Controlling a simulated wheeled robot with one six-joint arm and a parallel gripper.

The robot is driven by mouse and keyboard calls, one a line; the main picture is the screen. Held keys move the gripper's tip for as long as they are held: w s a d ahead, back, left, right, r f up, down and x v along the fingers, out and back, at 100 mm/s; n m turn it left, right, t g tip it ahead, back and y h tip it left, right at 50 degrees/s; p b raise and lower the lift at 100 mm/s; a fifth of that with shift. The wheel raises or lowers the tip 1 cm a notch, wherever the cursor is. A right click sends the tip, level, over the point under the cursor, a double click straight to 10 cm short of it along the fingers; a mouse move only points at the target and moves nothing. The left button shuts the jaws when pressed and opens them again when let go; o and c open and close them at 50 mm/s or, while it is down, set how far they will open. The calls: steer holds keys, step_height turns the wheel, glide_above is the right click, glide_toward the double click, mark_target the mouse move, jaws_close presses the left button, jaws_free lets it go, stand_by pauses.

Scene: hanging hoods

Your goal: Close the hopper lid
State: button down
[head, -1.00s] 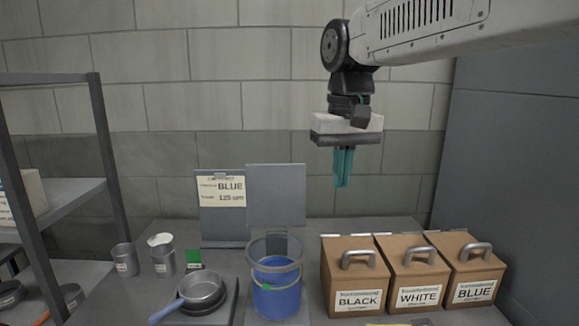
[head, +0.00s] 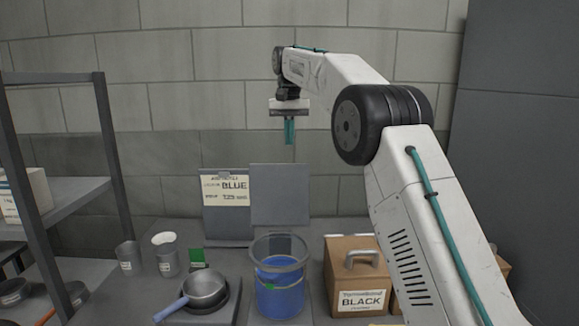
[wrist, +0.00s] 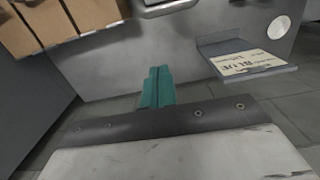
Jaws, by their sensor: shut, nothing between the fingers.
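A clear round hopper (head: 279,243) with blue contents stands on the bench. A flat grey panel, which looks like its lid (head: 280,195), stands upright just behind it, so the hopper's top is open. My gripper (head: 289,138) hangs above the panel's top edge, fingers pointing down, apart from it. It seems to be farther back than the hopper. Its teal fingers are together and hold nothing; they also show in the wrist view (wrist: 157,75). I cannot tell the lid for certain in the wrist view.
A signboard reading BLUE (head: 226,205) stands left of the panel. The BLACK box (head: 355,280) is at right; my arm hides most of the boxes beyond it. A pan (head: 205,288) and grey cups (head: 167,258) are left. A shelf rack (head: 70,195) stands far left.

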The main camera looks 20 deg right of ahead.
mark_target(289, 165)
steer(key=s+f, duration=0.1)
steer(key=f, duration=0.1)
steer(key=s+a+f, duration=0.1)
steer(key=f, duration=0.2)
steer(key=s+f, duration=0.2)
steer(key=f, duration=0.1)
steer(key=shift+a, duration=0.15)
steer(key=shift+a, duration=0.15)
